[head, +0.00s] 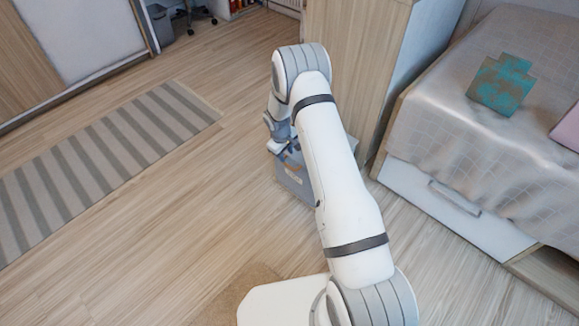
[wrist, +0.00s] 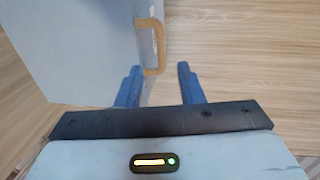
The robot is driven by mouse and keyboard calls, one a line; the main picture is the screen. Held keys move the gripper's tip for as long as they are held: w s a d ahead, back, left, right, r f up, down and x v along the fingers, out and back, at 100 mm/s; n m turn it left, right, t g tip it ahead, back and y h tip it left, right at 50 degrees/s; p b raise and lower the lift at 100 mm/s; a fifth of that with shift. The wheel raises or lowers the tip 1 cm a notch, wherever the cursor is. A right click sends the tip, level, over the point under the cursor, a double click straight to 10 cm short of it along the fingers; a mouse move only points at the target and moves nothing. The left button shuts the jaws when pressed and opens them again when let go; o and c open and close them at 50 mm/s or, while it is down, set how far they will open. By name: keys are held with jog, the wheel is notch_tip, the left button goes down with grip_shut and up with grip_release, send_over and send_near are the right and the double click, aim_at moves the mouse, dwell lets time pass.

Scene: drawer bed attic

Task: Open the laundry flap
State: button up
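The laundry box (head: 293,183) is blue-grey and stands on the floor beside the wooden cabinet, partly hidden behind my arm. In the wrist view, its pale grey panel (wrist: 75,50) fills the upper left and carries a tan, loop-shaped handle (wrist: 151,47). Which part of the panel is the flap I cannot tell. My gripper (wrist: 159,68) is open, with its two blue fingers apart. The handle's lower end appears in line with the gap between the fingertips; whether it lies between them in depth is unclear. In the head view, my gripper (head: 276,136) is at the box's top.
A wooden cabinet (head: 340,60) stands right behind the box. The bed (head: 480,150) with a white drawer (head: 455,205) is at the right. A striped rug (head: 100,160) lies on the left. A grey bin (head: 160,25) is far back. The wooden floor left of the box is clear.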

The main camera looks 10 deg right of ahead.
aim_at(289, 165)
jog(key=f, duration=0.2)
jog(key=f+b, duration=0.1)
jog(key=f, duration=0.1)
jog(key=d+f+b, duration=0.1)
jog(key=f, duration=0.2)
jog(key=shift+w, duration=0.4)
grip_shut()
